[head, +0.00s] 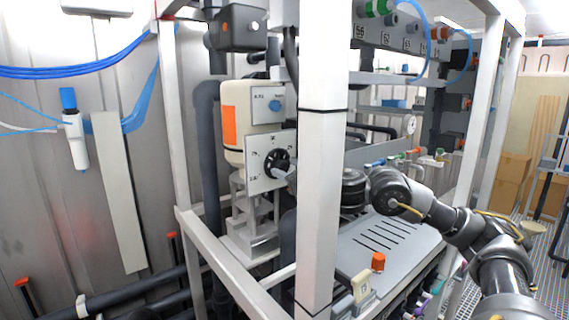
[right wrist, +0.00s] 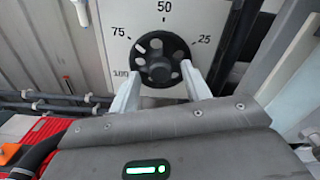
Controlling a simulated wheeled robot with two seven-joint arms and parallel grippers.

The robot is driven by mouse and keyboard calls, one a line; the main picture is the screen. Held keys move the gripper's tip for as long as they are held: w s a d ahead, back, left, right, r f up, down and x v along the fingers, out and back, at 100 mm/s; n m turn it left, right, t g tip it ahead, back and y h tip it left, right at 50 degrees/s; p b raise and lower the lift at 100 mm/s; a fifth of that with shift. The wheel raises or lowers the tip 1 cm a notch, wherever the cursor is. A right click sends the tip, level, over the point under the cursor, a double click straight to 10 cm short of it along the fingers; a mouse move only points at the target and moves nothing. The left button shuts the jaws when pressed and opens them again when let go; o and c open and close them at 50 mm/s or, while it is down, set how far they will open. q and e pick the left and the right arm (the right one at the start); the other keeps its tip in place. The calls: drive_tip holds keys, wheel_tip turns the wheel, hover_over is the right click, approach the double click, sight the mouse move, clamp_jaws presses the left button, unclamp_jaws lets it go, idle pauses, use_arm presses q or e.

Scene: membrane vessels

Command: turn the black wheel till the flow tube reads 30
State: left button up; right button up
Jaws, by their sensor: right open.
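The black wheel (head: 277,161) sits on a white dial plate (head: 258,182) on the cream pump unit, left of the white frame post. In the right wrist view the wheel (right wrist: 161,60) is round with several holes, and a pale mark on its upper left lies toward 75. My right gripper (right wrist: 161,70) is open, with one pale finger on each side of the wheel's lower part; I cannot tell whether they touch it. In the head view the post hides much of this gripper (head: 285,176). I cannot identify the flow tube or any reading. My left gripper is not in view.
The white frame post (head: 322,160) stands upright in front of my right wrist. A sloping grey panel (head: 385,245) with slots lies below my arm. A blue-capped white cylinder (head: 76,135) hangs on the left wall, and dark pipes run low at left.

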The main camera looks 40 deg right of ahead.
drive_tip(key=shift+w, duration=0.3)
drive_tip(key=shift+w+d, duration=0.1)
drive_tip(key=shift+w, duration=0.05)
drive_tip(key=c, duration=1)
drive_tip(key=m, duration=0.2)
drive_tip(key=shift+f+m+b, duration=0.15)
drive_tip(key=shift+m+b, duration=0.15)
drive_tip(key=shift+b, duration=0.1)
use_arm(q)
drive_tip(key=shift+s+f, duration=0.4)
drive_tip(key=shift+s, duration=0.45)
use_arm(e)
drive_tip(key=shift+m, duration=1.3)
drive_tip(key=o, duration=1)
